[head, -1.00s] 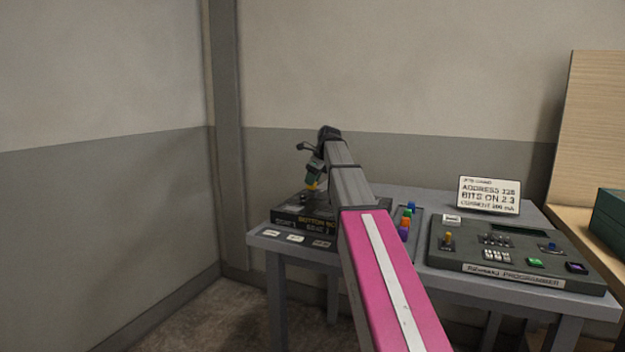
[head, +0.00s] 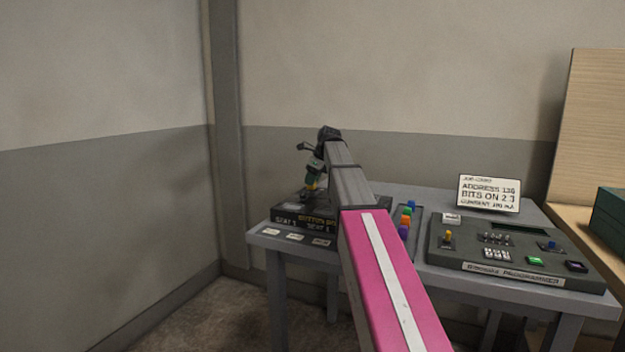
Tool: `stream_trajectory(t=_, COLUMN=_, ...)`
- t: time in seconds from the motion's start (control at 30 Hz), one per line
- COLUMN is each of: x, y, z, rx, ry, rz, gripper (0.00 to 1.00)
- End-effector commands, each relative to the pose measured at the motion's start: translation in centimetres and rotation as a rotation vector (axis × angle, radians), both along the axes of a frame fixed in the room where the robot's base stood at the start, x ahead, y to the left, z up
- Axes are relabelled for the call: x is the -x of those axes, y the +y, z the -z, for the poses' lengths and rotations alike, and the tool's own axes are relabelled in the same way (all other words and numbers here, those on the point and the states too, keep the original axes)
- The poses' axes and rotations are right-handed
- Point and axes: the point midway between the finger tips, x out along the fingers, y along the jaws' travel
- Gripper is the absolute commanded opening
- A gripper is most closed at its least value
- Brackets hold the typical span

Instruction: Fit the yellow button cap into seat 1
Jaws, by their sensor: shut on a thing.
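My gripper (head: 311,180) is at the left end of the table, low over the dark button box (head: 290,217). It is shut on the small yellow button cap (head: 311,187), of which only a little shows below the fingers. The front of the box carries seat labels, one of them at its left end (head: 284,219). The seats on top are small and partly hidden by my arm and gripper. I cannot tell whether the cap touches a seat.
A tray (head: 414,250) of coloured caps lies right of my arm. Further right are a programmer console (head: 470,254) and a white job card (head: 489,194). Small white labels (head: 296,237) lie along the table's front left edge. A wall corner stands to the left.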

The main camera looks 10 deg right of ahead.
Motion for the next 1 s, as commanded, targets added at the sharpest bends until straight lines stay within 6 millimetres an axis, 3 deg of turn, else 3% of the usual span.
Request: stream_trajectory(t=1.0, x=0.02, y=0.0, z=1.04, rx=0.0, ry=0.0, rz=0.0, gripper=0.08)
